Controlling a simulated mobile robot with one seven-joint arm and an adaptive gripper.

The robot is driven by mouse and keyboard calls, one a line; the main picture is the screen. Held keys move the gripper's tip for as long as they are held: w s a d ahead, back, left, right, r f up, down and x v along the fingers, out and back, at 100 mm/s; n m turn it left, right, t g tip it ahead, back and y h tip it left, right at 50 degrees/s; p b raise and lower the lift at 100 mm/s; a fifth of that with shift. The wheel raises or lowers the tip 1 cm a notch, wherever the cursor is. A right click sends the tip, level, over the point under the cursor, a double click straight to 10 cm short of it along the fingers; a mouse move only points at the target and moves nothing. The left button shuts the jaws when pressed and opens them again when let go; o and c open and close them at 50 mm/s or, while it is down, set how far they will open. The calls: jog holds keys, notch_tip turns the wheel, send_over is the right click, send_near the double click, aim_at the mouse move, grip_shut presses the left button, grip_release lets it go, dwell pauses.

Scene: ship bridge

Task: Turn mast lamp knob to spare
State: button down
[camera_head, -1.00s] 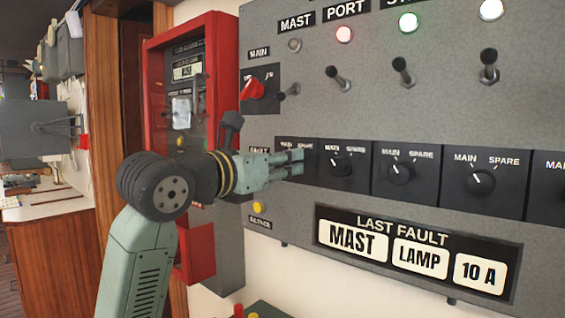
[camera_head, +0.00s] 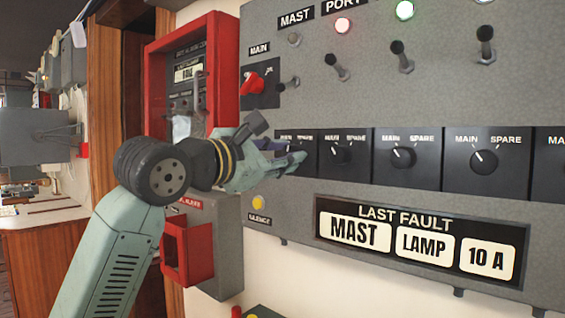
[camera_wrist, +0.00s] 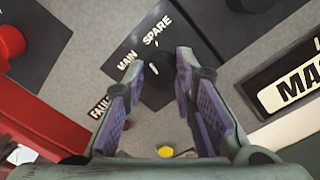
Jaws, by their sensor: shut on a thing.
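The mast lamp knob (camera_wrist: 160,68) is a dark round knob on a black plate marked MAIN and SPARE. In the wrist view it sits between the tips of my gripper (camera_wrist: 157,75), whose purple-padded fingers are shut on it. A small white mark shows near the knob on the SPARE side, but the exact pointer angle is hard to tell. In the head view my gripper (camera_head: 297,158) reaches the leftmost plate of the knob row and hides that knob. The MAST indicator lamp (camera_head: 294,39) above is unlit.
Similar knobs (camera_head: 403,157) continue to the right. Toggle switches (camera_head: 337,68) and a red main knob (camera_head: 253,84) sit above. A yellow silence button (camera_head: 258,202) and the LAST FAULT sign (camera_head: 420,242) are below. A red-framed box (camera_head: 190,85) stands left of the panel.

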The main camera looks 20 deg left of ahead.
jog(key=m+b, duration=0.1)
jog(key=m, duration=0.3)
jog(key=shift+m, duration=0.4)
dwell(0.4)
jog(key=c, duration=1.3)
grip_release()
jog(key=v, duration=1.2)
jog(key=shift+a+f, duration=0.1)
